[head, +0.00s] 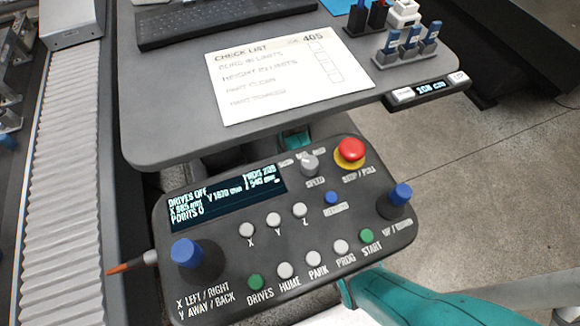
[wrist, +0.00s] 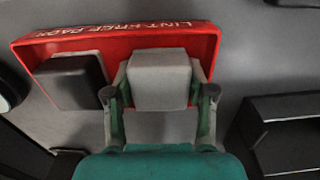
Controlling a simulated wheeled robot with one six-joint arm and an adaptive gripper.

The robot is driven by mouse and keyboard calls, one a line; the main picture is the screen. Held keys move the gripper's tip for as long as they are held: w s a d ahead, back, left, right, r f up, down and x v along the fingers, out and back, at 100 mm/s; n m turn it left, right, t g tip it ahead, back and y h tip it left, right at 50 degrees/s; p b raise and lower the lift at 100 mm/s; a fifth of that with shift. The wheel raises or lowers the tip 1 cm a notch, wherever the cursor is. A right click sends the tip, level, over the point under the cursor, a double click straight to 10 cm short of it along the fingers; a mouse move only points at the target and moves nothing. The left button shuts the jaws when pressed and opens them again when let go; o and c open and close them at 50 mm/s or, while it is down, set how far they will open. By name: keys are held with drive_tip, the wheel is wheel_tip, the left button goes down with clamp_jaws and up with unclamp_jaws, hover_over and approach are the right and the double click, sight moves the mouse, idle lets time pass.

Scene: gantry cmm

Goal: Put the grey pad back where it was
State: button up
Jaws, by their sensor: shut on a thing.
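In the wrist view my gripper (wrist: 160,94) is shut on the grey pad (wrist: 160,79), a light block with one finger at each side. The pad shows in front of the right part of a red tray (wrist: 130,42) lettered "LINT-FREE PADS". I cannot tell whether the pad touches the tray floor or hangs just above it. A dark pad (wrist: 70,82) sits in the left part of the tray, beside my left finger and apart from the grey pad. The head view shows neither the pads nor my gripper.
In the wrist view a dark open-fronted box (wrist: 262,125) stands at the right. In the head view a control panel (head: 290,228) with joysticks and a red stop button (head: 350,152) stands before a grey desk (head: 160,110) with a check list (head: 285,75) and keyboard (head: 220,20).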

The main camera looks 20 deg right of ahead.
drive_tip(key=o, duration=0.9)
drive_tip(key=shift+f, duration=0.1)
wheel_tip(320, 180, up, 8)
drive_tip(key=shift+f, duration=0.1)
drive_tip(key=shift+s, duration=0.15)
